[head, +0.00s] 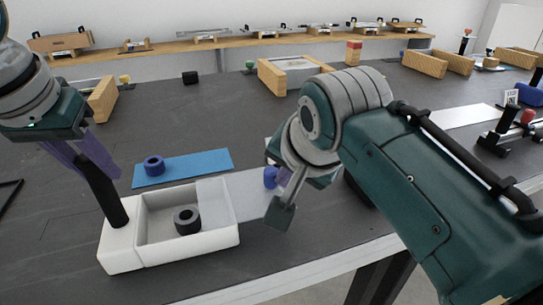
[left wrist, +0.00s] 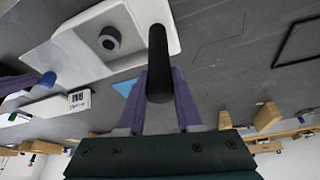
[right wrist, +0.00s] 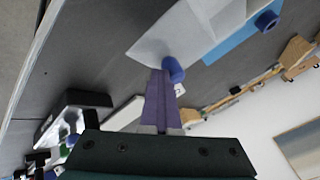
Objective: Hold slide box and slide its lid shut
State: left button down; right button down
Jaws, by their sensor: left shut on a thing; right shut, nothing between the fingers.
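The white slide box (head: 120,250) stands on the dark table with a dark ring (head: 187,229) in its open compartment. Its pale lid (head: 245,200) covers only the right end of the compartment and sticks out to the right. A blue knob (head: 270,177) stands near the lid's outer end. My left gripper (left wrist: 158,98) is shut on the box's black upright handle (head: 103,192). My right gripper (right wrist: 160,72) is shut and empty, its tips right beside the blue knob (right wrist: 175,70); I cannot tell whether they touch.
A blue mat (head: 205,164) with a dark blue ring (head: 153,166) on it lies behind the box. The table's front edge (head: 290,275) is close in front. Wooden blocks (head: 103,98) and a tray (head: 268,78) stand farther back. A white strip (head: 460,117) lies at the right.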

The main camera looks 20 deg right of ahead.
jog(key=shift+a, duration=0.8)
jog(key=s+d+r, duration=0.2)
jog(key=s+r, duration=0.5)
jog(key=s, duration=0.2)
jog(key=x, duration=0.9)
jog(key=shift+w+d, duration=0.15)
jog(key=shift+d, duration=0.05)
jog(key=shift+w+a, duration=0.75)
jog(key=shift+w, duration=0.35)
jog(key=shift+w+a, duration=0.45)
jog(key=shift+w, duration=0.1)
